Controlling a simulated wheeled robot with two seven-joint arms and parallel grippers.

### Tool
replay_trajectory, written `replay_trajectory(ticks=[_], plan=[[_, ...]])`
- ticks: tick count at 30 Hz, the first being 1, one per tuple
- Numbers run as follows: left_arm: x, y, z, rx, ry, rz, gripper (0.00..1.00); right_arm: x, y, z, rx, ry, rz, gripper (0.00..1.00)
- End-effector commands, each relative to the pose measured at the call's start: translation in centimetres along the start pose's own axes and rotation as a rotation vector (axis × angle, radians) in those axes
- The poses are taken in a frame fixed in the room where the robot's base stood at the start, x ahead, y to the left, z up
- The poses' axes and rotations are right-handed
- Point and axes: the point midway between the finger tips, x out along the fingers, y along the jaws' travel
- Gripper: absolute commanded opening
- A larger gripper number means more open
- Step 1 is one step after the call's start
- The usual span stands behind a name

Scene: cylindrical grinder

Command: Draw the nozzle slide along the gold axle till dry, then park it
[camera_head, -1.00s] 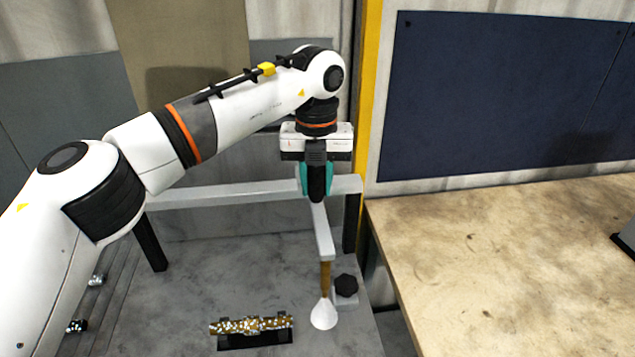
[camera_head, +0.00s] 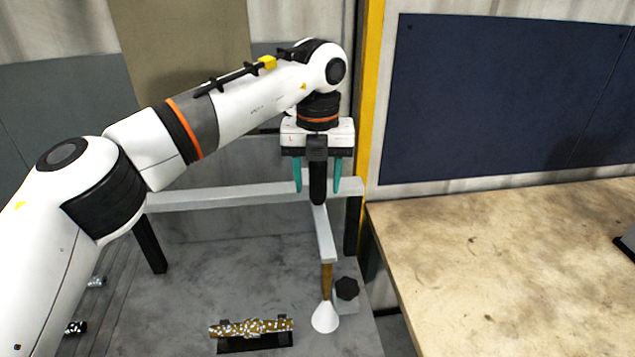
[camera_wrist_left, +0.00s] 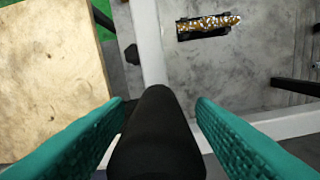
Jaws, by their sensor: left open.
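The gold axle (camera_head: 252,328) lies on a black cradle at the bottom of the head view, speckled with white drops. It also shows in the left wrist view (camera_wrist_left: 208,24). The nozzle slide is a grey arm (camera_head: 322,234) on a cross rail, with a gold pipe (camera_head: 326,277) and a white cone (camera_head: 325,317) below. The cone is to the right of the axle. A black upright handle (camera_head: 317,184) stands on the slide. My left gripper (camera_head: 318,188) is open, its teal fingers on either side of the handle and apart from it. My right gripper is not in view.
The grey cross rail (camera_head: 225,194) spans the bed on black posts. A black knob (camera_head: 347,288) sits beside the cone. A wooden table (camera_head: 500,250) fills the right, with a clear top nearby. A yellow post (camera_head: 367,100) stands behind the gripper.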

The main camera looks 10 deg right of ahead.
Motion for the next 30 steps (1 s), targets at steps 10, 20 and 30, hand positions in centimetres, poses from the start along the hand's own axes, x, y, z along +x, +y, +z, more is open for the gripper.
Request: replay_trajectory(ticks=[10, 20, 30], plan=[[-7.2, 0.1, 0.0, -0.002, 0.004, 0.0, 0.51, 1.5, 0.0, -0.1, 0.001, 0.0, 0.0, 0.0], [-10.8, 0.1, 0.1, 0.001, 0.0, 0.0, 0.51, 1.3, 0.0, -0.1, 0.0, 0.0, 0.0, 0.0], [-11.0, 0.0, 0.1, 0.001, -0.001, 0.0, 0.51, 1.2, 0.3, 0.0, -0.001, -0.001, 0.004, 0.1]])
